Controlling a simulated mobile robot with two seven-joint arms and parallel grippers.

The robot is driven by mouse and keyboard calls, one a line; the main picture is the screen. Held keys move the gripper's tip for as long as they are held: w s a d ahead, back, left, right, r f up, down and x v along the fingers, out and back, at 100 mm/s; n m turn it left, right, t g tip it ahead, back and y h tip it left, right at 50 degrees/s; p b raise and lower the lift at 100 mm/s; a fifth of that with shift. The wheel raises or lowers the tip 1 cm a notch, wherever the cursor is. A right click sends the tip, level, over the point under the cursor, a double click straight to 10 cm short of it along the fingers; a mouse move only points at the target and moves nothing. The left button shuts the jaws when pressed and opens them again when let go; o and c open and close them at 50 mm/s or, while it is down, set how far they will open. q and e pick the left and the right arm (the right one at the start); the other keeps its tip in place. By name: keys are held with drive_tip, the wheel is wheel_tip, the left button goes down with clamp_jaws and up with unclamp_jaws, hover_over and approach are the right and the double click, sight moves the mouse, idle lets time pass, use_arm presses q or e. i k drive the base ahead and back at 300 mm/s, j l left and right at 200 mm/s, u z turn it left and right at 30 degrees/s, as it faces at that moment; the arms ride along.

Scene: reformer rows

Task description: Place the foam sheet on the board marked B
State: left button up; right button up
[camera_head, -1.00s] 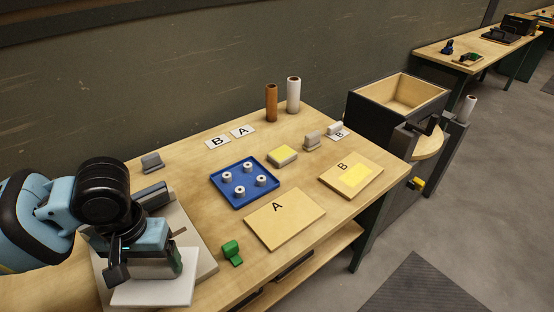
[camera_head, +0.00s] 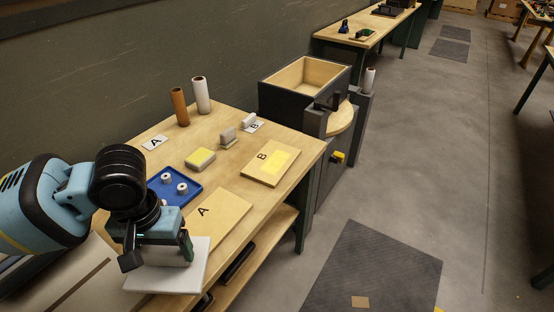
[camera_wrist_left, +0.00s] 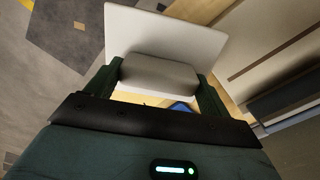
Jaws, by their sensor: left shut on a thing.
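The foam sheet (camera_head: 172,281) is a flat white square with a pale block-like grip on top. My left gripper (camera_head: 162,256) is shut on that grip and holds the sheet at the lower left of the head view. The left wrist view shows the grip (camera_wrist_left: 158,76) between the fingers and the white sheet (camera_wrist_left: 165,32) beyond it. The board marked B (camera_head: 256,171) lies on the table, up and to the right of the gripper, with a pale yellow square on it. The sheet is well apart from it. My right gripper is not in view.
The board marked A (camera_head: 226,212) lies between the gripper and board B. A blue tray (camera_head: 195,196) with white rollers is partly hidden behind my arm. A yellow-topped block (camera_head: 200,158), grey blocks (camera_head: 228,140) and two upright rolls (camera_head: 201,95) stand farther back. A dark bin (camera_head: 284,98) stands beyond.

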sight(272, 160)
drive_tip(key=i+l, duration=0.25)
drive_tip(key=i, duration=0.25)
drive_tip(key=i+l, duration=0.2)
drive_tip(key=i, duration=0.3)
